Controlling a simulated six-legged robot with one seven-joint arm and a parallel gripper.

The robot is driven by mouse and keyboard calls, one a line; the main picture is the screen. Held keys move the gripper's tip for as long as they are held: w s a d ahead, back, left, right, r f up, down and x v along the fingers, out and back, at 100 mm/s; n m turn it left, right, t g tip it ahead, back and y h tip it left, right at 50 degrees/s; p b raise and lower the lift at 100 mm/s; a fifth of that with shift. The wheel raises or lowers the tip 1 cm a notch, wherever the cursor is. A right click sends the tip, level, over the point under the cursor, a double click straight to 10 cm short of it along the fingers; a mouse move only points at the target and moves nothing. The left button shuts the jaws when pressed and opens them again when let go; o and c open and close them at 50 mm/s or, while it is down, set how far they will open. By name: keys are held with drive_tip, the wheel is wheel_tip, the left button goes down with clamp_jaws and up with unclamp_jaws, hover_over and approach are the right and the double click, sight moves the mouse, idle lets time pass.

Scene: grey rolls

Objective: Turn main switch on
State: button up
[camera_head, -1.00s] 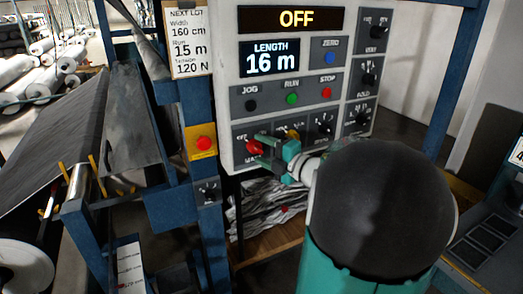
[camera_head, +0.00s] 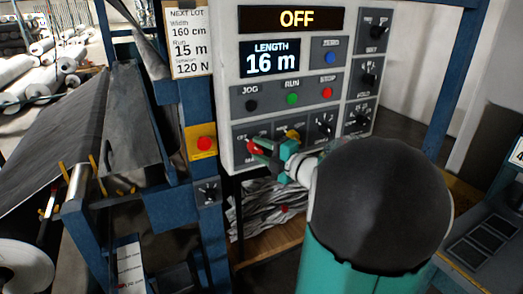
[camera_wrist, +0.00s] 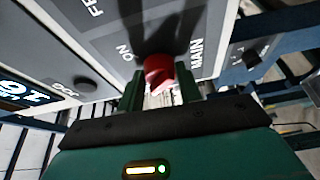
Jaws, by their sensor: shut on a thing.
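The main switch is a red rotary knob (camera_head: 253,146) at the lower left of the control panel (camera_head: 230,100). In the wrist view the red knob (camera_wrist: 158,70) sits between my two green fingers, beside the words MAIN and ON. My gripper (camera_head: 262,150) is shut on the knob, and it also shows in the wrist view (camera_wrist: 159,84). Its fingers hide part of the knob and of its label in the head view. I cannot tell exactly where the knob points. The display (camera_head: 295,18) at the top reads OFF.
A yellow knob (camera_head: 293,135) and a black knob (camera_head: 322,127) stand close right of my gripper. JOG, RUN and STOP buttons (camera_head: 292,98) lie above. A red button on a yellow plate (camera_head: 204,143) is on the blue post at the left.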

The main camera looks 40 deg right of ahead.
drive_tip(key=m, duration=0.1)
drive_tip(key=m+t, duration=0.1)
drive_tip(key=m, duration=0.2)
drive_tip(key=shift+a+f+t+h, duration=0.1)
drive_tip(key=shift+f+t+h, duration=0.15)
drive_tip(key=shift+t+h, duration=0.05)
drive_tip(key=m, duration=0.3)
drive_tip(key=m+t+h, duration=0.1)
drive_tip(key=m, duration=0.1)
drive_tip(key=shift+a+f+m, duration=0.1)
drive_tip(key=shift+f+m, duration=0.05)
drive_tip(key=shift+m, duration=0.25)
drive_tip(key=shift+a+f+m+t+h, duration=0.15)
drive_tip(key=shift+m+h, duration=0.95)
drive_tip(key=shift+m, duration=0.9)
drive_tip(key=shift+r+m+t+h, duration=0.1)
drive_tip(key=shift+m+h, duration=1)
drive_tip(key=shift+m, duration=0.9)
drive_tip(key=shift+a+f+m+t+h, duration=0.15)
drive_tip(key=shift+m+h, duration=0.95)
drive_tip(key=shift+m, duration=0.9)
drive_tip(key=shift+r+m, duration=0.1)
drive_tip(key=shift+m, duration=0.2)
drive_tip(key=o, duration=1)
drive_tip(key=shift+w, duration=0.1)
